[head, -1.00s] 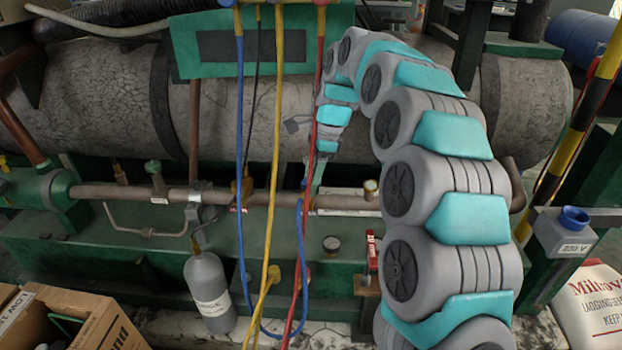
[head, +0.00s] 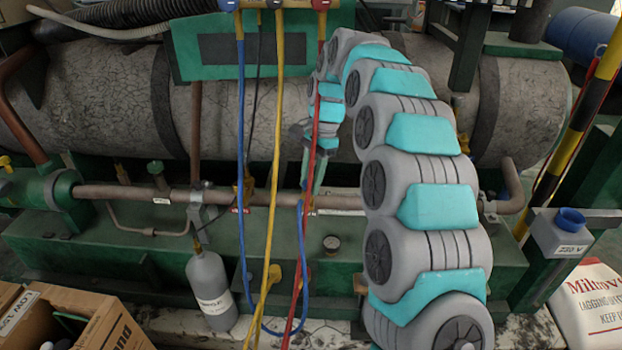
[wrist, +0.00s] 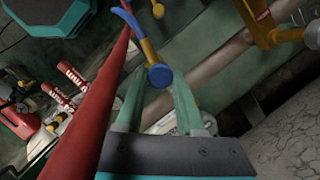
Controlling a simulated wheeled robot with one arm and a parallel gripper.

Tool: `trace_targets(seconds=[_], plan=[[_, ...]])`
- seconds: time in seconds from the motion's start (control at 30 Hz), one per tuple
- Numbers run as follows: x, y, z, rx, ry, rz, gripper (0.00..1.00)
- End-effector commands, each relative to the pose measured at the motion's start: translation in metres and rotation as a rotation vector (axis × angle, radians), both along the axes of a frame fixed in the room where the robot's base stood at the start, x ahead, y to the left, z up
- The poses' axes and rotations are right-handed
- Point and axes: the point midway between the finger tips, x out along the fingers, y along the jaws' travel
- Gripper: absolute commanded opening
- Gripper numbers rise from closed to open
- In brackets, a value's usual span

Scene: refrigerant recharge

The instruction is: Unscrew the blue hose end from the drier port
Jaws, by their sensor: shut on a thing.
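In the wrist view my gripper (wrist: 157,85) has its two green fingers on either side of the round blue hose end (wrist: 160,75) and is shut on it. A yellow fitting (wrist: 148,50) joins this blue end, and the blue hose (wrist: 124,12) shows beyond it at the top. In the head view my gripper (head: 312,185) is at the brown pipe. The blue hose (head: 302,235) rises to it from a low loop. The drier port cannot be made out in either view, so I cannot tell whether the hose end is still on it.
The red hose (head: 312,165) crosses in front of my gripper and runs close beside it in the wrist view (wrist: 85,125). The yellow hose (head: 276,130) hangs to the left. A grey cylinder (head: 209,285) and a cardboard box (head: 95,325) stand at lower left.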

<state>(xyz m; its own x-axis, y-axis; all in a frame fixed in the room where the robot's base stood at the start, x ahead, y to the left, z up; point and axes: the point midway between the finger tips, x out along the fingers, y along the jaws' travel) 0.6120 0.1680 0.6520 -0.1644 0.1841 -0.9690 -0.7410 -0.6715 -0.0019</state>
Motion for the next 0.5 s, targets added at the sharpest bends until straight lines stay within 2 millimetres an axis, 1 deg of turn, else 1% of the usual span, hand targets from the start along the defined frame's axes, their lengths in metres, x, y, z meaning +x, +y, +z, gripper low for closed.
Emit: trace_targets(seconds=[0.1, 0.2, 0.5], plan=[[0.0013, 0.0009, -0.0007, -0.002, 0.002, 0.117, 0.00], [0.0015, 0.0012, -0.0014, -0.002, 0.002, 0.168, 0.00], [0.0015, 0.0013, -0.0015, -0.002, 0.001, 0.185, 0.00]])
